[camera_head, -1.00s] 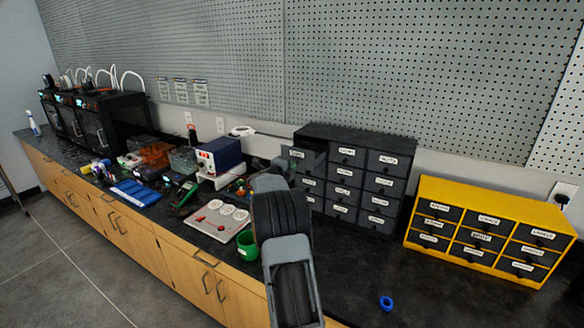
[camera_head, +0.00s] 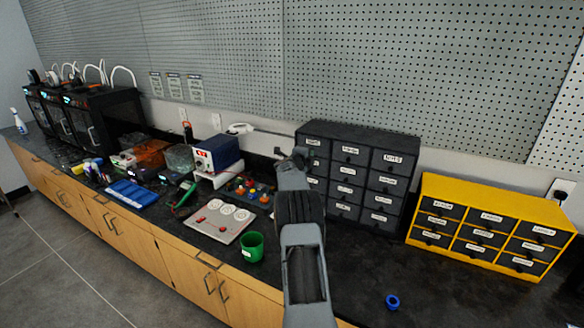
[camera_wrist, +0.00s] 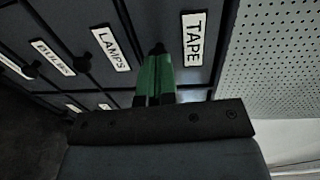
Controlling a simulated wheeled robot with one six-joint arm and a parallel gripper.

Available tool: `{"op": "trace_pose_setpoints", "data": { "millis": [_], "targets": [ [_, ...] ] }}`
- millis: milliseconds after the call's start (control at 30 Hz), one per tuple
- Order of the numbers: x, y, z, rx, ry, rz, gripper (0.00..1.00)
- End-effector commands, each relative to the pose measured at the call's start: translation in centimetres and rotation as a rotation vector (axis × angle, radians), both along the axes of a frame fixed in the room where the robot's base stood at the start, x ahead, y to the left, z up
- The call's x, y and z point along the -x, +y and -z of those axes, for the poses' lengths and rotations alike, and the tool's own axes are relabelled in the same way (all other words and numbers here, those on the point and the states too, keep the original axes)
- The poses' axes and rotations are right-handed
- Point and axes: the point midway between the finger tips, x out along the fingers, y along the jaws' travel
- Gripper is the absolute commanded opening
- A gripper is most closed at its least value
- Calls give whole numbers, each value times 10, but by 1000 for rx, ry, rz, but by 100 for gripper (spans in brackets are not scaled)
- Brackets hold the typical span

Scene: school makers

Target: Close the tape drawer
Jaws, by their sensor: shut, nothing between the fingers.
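The tape drawer (camera_wrist: 194,60), dark with a white TAPE label, fills the right middle of the wrist view. In the head view it is the top-left drawer (camera_head: 313,143) of the dark grey drawer cabinet (camera_head: 360,132). Its front looks about flush with its neighbours. My gripper's green fingers (camera_wrist: 157,52) are together and empty, with their tips at the tape drawer's front beside the label. Whether they touch it, I cannot tell. In the head view my arm hides the fingers and part of the cabinet's left column.
A LAMPS drawer (camera_wrist: 112,48) adjoins the tape drawer. A yellow drawer cabinet (camera_head: 490,228) stands to the right. A green cup (camera_head: 250,247) and a blue ring (camera_head: 392,302) are on the dark counter. Bare counter lies in front of the cabinets.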

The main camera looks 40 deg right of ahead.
Motion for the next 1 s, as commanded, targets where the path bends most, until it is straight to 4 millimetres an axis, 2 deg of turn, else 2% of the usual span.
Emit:
{"op": "trace_pose_setpoints", "data": {
  "millis": [33,267,467,700,1000],
  "targets": [
    [1,-2,-10,14,-9,0,0],
    [4,9,-10,16,-10,-1,0],
    [12,43,-6,10,-7,0,0],
    [28,88,-11,8,-5,4,0],
    [41,125,-15,6,-3,8,0]
  ]
}}
